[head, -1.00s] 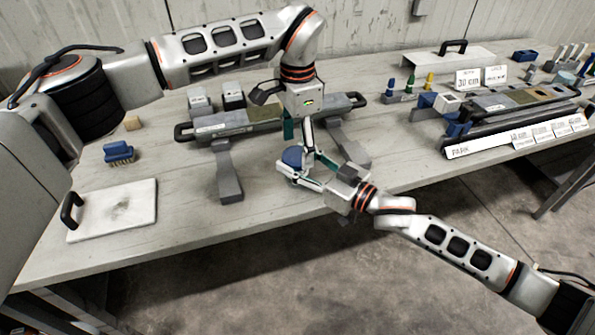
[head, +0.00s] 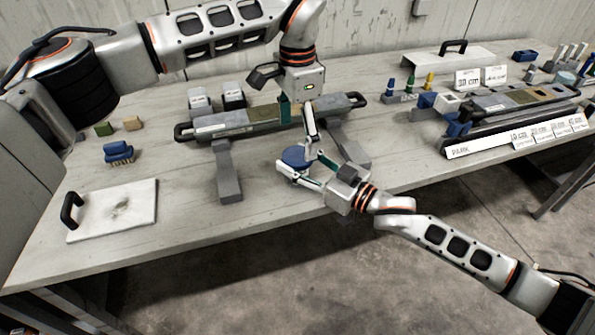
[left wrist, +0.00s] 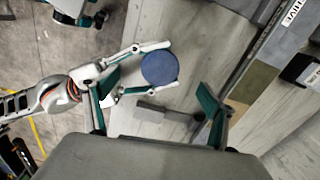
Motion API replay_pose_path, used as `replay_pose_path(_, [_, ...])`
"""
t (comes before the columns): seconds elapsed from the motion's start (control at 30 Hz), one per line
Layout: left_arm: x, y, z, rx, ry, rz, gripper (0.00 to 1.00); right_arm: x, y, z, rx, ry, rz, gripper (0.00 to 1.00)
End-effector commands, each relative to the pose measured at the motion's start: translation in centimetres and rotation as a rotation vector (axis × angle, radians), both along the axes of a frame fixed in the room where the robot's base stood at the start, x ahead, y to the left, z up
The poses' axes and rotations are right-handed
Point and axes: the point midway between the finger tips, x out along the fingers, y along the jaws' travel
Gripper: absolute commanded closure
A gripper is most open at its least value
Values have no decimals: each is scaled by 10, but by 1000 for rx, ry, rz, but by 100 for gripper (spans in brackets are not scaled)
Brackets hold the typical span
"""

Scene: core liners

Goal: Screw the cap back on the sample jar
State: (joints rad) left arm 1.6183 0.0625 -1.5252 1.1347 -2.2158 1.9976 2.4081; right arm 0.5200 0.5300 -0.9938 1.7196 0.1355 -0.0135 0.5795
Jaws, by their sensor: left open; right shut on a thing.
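The sample jar is a small round vessel with a blue cap (head: 297,155) over its top; the cap hides nearly all of the jar's body. The cap is also a full blue disc in the left wrist view (left wrist: 160,68). My right gripper (head: 299,169) is shut around the jar, one finger on each side below the cap, near the table's front edge. It also shows in the left wrist view (left wrist: 155,68). My left gripper (head: 298,130) is open and empty above the cap, its teal-padded fingers spread. I cannot tell how tightly the cap sits.
A long core tray (head: 220,131) lies behind the jar on grey supports (head: 228,175). A white slab (head: 140,218) with a black handle, a blue brush (head: 118,152) and small blocks (head: 132,123) lie left. A labelled rack (head: 485,140) stands right. Bare table lies left of the jar.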

Motion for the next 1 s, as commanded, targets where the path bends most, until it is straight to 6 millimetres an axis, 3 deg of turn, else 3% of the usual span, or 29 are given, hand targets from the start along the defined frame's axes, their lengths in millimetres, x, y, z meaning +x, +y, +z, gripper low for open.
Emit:
replay_pose_path(0.5, [1, 0, 95, 0, -4, 0, 15, 0, 0, 0, 0, 0, 0, 100])
replay_pose_path(0.7, [0, 0, 112, 1, -2, -1, 15, 0, 0, 0, 0, 0, 0, 100])
replay_pose_path(1.0, [0, 0, 114, 0, 0, 0, 15, 0, 0, 0, 0, 0, 0, 100])
